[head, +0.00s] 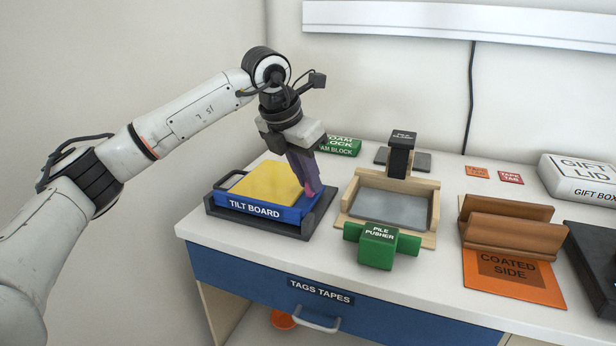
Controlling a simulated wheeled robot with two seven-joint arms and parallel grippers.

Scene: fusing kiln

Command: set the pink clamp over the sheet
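A blue tilt board (255,210) stands at the left of the counter in a dark frame. A yellow sheet or pad (262,183) lies on it. My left gripper (307,180) points down at the right edge of the yellow piece. My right gripper is not in view.
A wooden tray (390,208) with a grey panel and a green pile pusher (378,246) stand in the middle. A green foam block (342,146) is behind the gripper. A brown holder (507,229) and a white gift box (582,178) are to the right.

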